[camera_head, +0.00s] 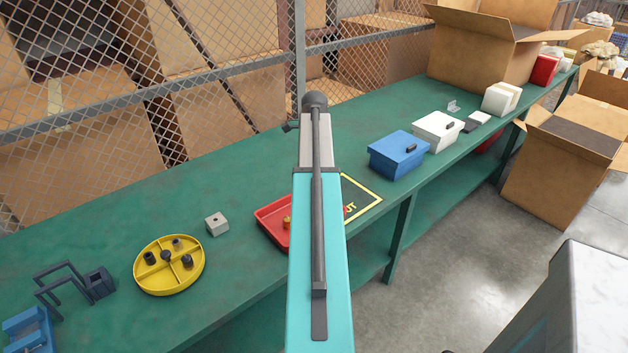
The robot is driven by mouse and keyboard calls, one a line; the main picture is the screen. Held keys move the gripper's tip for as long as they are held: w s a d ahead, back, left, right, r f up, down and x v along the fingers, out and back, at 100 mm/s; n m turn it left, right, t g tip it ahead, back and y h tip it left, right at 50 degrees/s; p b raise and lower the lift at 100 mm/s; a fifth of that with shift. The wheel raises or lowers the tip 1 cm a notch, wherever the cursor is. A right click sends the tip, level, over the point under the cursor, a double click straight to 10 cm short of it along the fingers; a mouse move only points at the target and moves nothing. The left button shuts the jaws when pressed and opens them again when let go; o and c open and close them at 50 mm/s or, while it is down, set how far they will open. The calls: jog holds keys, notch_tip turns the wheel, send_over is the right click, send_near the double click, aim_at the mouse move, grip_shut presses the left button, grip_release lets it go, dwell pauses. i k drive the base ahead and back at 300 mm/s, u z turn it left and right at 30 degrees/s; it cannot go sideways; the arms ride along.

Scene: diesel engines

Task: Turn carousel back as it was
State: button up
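The carousel is a round yellow tray (158,281) with raised dividers and a dark hub at its middle. It lies flat on the green bench, left of centre in the head view. Several small dark and grey cylindrical parts stand in its compartments. My teal and grey arm crosses the middle of the view, well to the right of the carousel. My gripper does not show; I cannot make out any fingers.
On the green bench (100,214), a grey block (216,224) and a dark bracket (98,284) flank the carousel. A red tray (269,222) is partly behind my arm. Blue (398,158) and white (437,134) boxes stand right. Mesh fencing runs behind.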

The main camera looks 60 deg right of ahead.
aim_at(167, 276)
jog(key=u, duration=0.05)
jog(key=k, duration=1)
jog(key=z, duration=0.05)
